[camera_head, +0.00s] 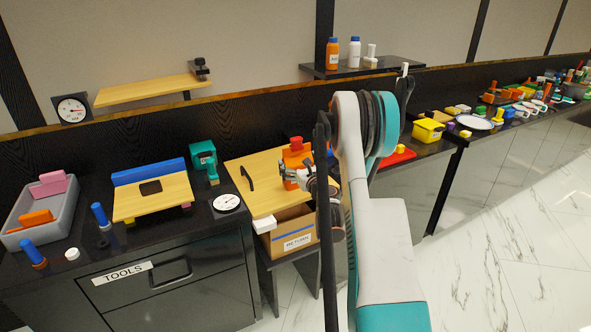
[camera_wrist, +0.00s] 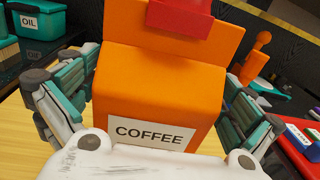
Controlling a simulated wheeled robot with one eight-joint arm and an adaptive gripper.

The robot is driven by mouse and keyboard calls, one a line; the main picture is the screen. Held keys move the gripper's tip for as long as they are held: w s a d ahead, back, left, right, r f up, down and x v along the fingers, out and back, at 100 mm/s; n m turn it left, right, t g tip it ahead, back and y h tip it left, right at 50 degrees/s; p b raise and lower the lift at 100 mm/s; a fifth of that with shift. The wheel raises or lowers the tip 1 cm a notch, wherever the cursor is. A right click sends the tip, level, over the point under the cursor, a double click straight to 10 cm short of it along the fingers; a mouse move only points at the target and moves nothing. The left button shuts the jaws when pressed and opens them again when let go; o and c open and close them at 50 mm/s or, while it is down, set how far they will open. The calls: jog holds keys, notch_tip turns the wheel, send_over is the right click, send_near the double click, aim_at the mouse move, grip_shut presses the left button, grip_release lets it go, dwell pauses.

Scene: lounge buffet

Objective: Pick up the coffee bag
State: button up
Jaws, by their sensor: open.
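The coffee bag (camera_wrist: 160,92) is orange with a white COFFEE label and a red piece at its top. It stands upright on a light wooden board in the wrist view, and it also shows in the head view (camera_head: 291,162). My gripper (camera_wrist: 155,100) is open, with one finger on each side of the bag. Small gaps seem to show beside the bag, but I cannot tell whether either finger touches it. In the head view my gripper (camera_head: 297,176) is at the bag, partly hidden by my arm.
A teal OIL container (camera_wrist: 38,20) stands behind left. The wooden board (camera_head: 262,200) has a black handle (camera_head: 246,177) and lies above a cardboard RETURN box (camera_head: 290,240). A red tray (camera_head: 398,157) and a yellow bin (camera_head: 428,130) lie to the right.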

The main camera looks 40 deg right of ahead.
jog(key=c, duration=1.1)
jog(key=shift+o, duration=0.2)
notch_tip(320, 180, up, 20)
jog(key=p, duration=0.7)
